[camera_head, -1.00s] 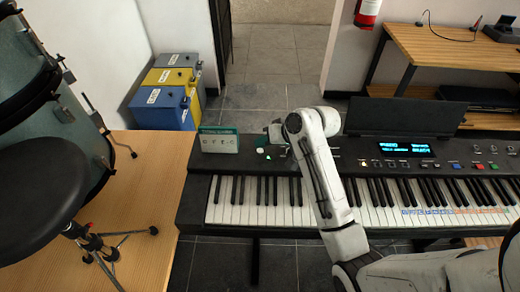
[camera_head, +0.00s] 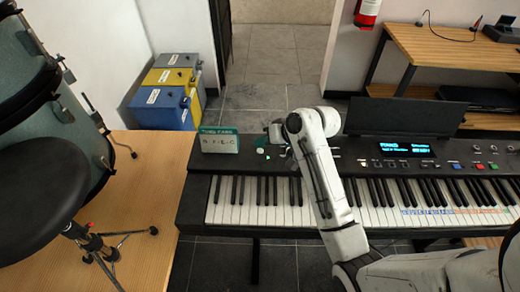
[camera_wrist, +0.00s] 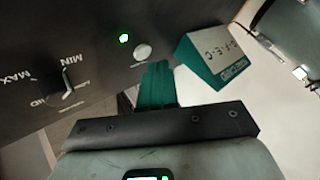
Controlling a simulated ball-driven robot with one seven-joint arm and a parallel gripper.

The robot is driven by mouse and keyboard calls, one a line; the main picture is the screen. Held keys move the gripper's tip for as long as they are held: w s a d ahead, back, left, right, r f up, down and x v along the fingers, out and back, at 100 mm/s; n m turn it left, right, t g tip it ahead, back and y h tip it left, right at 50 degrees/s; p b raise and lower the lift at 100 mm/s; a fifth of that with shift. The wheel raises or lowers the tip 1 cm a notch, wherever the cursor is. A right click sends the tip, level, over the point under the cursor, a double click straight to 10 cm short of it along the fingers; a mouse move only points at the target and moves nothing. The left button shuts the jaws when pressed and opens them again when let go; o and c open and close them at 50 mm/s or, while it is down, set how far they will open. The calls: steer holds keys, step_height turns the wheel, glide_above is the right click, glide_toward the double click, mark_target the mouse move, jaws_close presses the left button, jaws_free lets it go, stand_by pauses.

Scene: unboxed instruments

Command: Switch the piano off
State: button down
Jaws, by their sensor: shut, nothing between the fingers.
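The black piano (camera_head: 190,205) stands across the middle of the head view, with its blue display (camera_head: 408,150) lit. On its left panel sits a round white button (camera_head: 260,150), which also shows in the wrist view (camera_wrist: 142,52). A green light (camera_wrist: 123,38) glows beside the button. My gripper (camera_wrist: 159,68) is shut and empty, its green fingertips close to the button in the wrist view. I cannot tell whether they touch it. In the head view my wrist and arm mostly hide the gripper.
A small green-and-white card stand (camera_head: 219,140) is on the piano's left end, close beside my fingers in the wrist view (camera_wrist: 213,60). A MIN–MAX knob (camera_wrist: 66,86) is on the panel's other side. A drum stool (camera_head: 45,180) stands at left.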

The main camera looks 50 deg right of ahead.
mark_target(263, 151)
stand_by(0.4)
steer(key=shift+f, duration=0.45)
steer(key=shift+f, duration=0.15)
stand_by(0.3)
steer(key=shift+r+p, duration=0.65)
steer(key=shift+p, duration=0.2)
step_height(263, 151, up, 6)
steer(key=p, duration=0.6)
